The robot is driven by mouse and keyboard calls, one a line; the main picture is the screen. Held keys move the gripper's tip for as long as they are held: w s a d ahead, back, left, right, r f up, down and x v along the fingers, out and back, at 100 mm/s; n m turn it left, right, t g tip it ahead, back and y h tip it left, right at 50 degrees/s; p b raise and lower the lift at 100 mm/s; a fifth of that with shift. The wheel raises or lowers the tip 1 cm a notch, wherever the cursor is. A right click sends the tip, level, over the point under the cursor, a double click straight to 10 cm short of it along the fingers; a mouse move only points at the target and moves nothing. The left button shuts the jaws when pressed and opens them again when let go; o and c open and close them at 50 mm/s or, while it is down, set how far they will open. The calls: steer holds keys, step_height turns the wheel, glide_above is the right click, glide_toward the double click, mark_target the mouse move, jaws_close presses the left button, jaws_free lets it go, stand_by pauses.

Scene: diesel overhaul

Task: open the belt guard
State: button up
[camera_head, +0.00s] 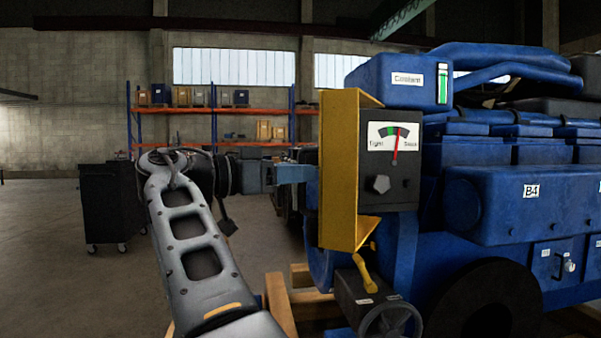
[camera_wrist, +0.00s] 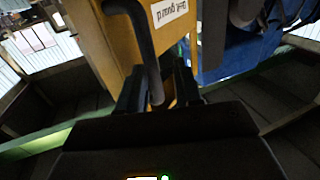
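The belt guard (camera_head: 339,170) is a tall yellow panel with bent top and bottom edges, standing at the left front of the blue engine. In the wrist view its yellow face (camera_wrist: 112,32) carries a white label, seen turned over. A dark bar handle (camera_wrist: 149,50) on the guard runs down between the fingers of my gripper (camera_wrist: 160,92). A strip of yellow shows beside the handle between the fingers, and I cannot tell whether they clamp it. In the head view my gripper (camera_head: 296,173) reaches the guard's left side, its fingertips hidden by the guard.
A gauge box (camera_head: 390,160) with a dial and knob sits right of the guard. Below are a yellow lever (camera_head: 363,272) and a handwheel (camera_head: 391,320). The blue engine (camera_head: 530,200) fills the right. A dark cart (camera_head: 110,205) stands left, with open floor around it.

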steer(key=v, duration=0.6)
